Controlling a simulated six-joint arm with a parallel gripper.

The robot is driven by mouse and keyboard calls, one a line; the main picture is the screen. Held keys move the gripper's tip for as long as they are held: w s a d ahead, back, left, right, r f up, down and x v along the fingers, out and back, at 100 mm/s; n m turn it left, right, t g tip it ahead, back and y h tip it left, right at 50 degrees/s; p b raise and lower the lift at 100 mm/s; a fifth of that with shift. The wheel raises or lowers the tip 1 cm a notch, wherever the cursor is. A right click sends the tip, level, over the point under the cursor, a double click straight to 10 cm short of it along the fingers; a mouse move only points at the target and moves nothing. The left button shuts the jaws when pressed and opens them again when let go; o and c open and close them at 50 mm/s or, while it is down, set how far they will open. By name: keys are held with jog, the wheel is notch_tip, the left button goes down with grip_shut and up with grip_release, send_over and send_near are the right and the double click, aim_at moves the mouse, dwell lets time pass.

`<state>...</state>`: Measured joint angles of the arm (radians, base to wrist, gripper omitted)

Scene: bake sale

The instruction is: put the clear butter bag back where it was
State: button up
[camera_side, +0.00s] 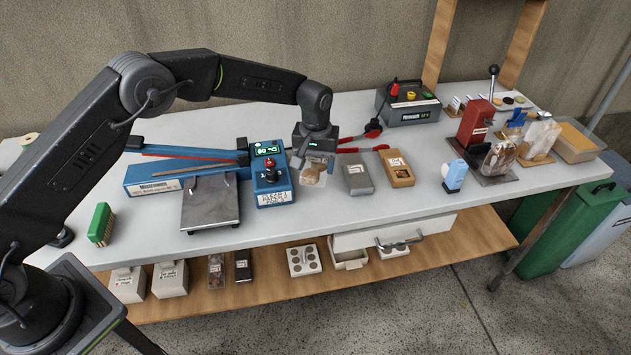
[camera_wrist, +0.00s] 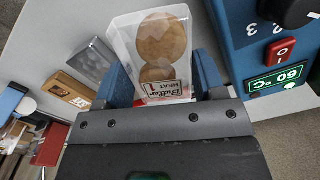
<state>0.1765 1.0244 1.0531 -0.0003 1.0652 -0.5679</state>
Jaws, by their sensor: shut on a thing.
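The clear butter bag (camera_side: 313,174) holds round tan biscuits and carries a white label. In the wrist view the bag (camera_wrist: 150,42) sits between my two blue fingers, and its label reads "Butter HEAT 1". My gripper (camera_wrist: 163,84) is shut on it. In the side view my gripper (camera_side: 315,153) is over the white table, just right of the blue sealer's control box (camera_side: 268,178). The bag hangs below the gripper; I cannot tell whether it touches the table.
A grey packet (camera_side: 357,178) and a brown box with a window (camera_side: 396,169) lie to the right. Red-handled tools (camera_side: 365,149) lie behind. A steel plate (camera_side: 210,203) stands left of the control box. Bare table (camera_side: 330,220) lies in front.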

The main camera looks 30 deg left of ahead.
aim_at(316, 189)
jog(key=shift+f, duration=2.75)
jog(key=shift+f, duration=0.15)
jog(key=o, duration=0.4)
